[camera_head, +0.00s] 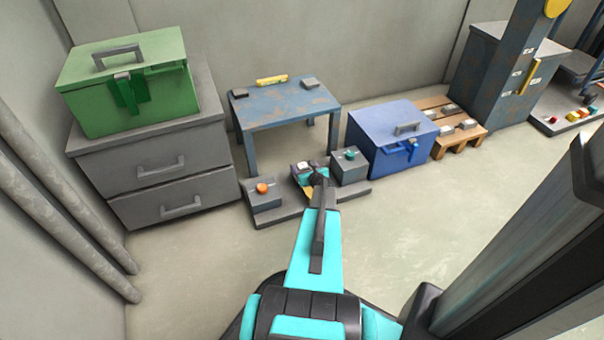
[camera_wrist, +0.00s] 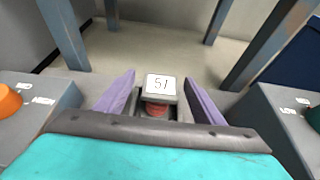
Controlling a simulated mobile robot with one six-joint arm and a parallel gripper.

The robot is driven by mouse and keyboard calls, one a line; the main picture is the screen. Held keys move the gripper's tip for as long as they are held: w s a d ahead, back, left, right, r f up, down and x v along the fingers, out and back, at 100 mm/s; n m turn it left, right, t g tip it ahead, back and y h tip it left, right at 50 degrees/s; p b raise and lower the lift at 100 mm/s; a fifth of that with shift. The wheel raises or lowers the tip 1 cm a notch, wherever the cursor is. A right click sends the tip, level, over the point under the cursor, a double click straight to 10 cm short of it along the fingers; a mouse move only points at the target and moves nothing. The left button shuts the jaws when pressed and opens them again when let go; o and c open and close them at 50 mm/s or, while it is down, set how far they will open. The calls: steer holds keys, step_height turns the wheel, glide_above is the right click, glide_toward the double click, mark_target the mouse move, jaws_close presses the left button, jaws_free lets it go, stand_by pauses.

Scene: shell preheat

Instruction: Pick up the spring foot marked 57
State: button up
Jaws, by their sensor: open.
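A grey spring foot (camera_wrist: 160,88) with a white top label stands between the jaws in the wrist view. Its label shows a 5 and then a stroke that could be a 1 or a 7. A reddish coil shows under its cap. My gripper (camera_wrist: 160,94) is open, with one purple finger on the left and one on the right of the foot; a gap shows at each side. In the head view my gripper (camera_head: 303,172) is down between two grey blocks, and my arm partly hides the foot.
A grey block with an orange knob (camera_head: 262,188) is close on the left, and one with a green knob (camera_head: 350,154) on the right. A worn blue table (camera_head: 285,105) stands behind. A blue box (camera_head: 385,135) is to the right, grey drawers (camera_head: 155,170) to the left.

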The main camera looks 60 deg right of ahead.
steer(key=shift+b+x, duration=0.85)
steer(key=shift+x, duration=1.45)
steer(key=shift+c, duration=0.3)
steer(key=c, duration=1.3)
steer(key=shift+r+p, duration=2.2)
steer(key=shift+r, duration=2.8)
